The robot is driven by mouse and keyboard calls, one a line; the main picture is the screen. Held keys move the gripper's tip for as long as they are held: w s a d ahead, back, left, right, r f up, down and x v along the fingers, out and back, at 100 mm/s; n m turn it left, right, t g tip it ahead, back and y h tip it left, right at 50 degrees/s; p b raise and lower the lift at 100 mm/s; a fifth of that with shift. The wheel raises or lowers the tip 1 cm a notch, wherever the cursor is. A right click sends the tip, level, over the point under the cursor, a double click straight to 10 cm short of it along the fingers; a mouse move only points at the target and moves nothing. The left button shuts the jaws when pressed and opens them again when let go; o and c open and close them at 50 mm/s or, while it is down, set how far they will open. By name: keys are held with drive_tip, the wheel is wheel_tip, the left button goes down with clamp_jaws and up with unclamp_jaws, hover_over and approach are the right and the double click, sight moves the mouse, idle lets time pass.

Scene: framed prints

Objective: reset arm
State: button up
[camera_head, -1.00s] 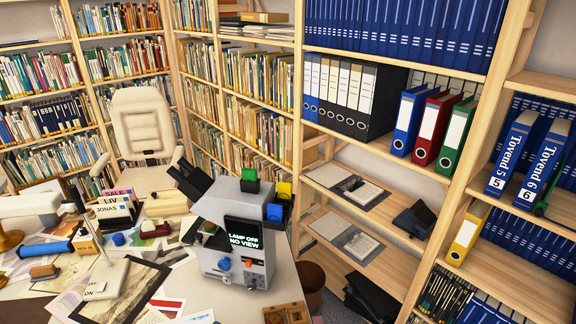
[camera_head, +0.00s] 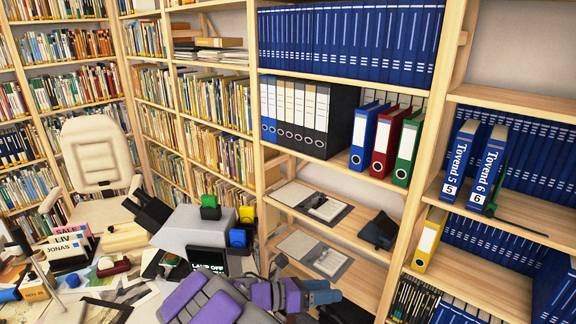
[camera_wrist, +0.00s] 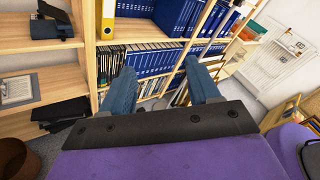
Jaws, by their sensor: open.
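My gripper (camera_wrist: 162,86) is open and empty in the wrist view. Its two blue fingers stand wide apart, with a bookshelf of blue binders beyond them. In the head view my purple arm reaches in at the bottom middle, and my gripper (camera_head: 328,297) points right in front of the lower shelves. The arm covers part of the grey box-shaped device (camera_head: 187,232) with the dark screen on the desk.
Wooden shelves (camera_head: 430,219) with binders fill the right side. A cluttered desk with name blocks (camera_head: 66,247) is at lower left, and a cream chair (camera_head: 95,165) stands behind it. A brown bin (camera_wrist: 14,160) is at lower left in the wrist view.

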drive_tip(key=s+d+r+m+g+y, duration=0.3)
drive_tip(key=s+d+m+g, duration=0.1)
drive_tip(key=s+d+m, duration=0.3)
drive_tip(key=s+d+r+m+g+y, duration=0.3)
drive_tip(key=s+d+m, duration=0.35)
drive_tip(key=s, duration=0.35)
drive_tip(key=s+a+m+y, duration=0.4)
drive_tip(key=s+m+y, duration=0.1)
drive_tip(key=s, duration=0.3)
drive_tip(key=s+a+m+t+y, duration=0.1)
drive_tip(key=s+a+m+y, duration=0.3)
drive_tip(key=s+m, duration=0.4)
drive_tip(key=shift+s+f+t+y, duration=0.3)
drive_tip(key=shift+s+f+y, duration=0.15)
drive_tip(key=shift+s, duration=0.1)
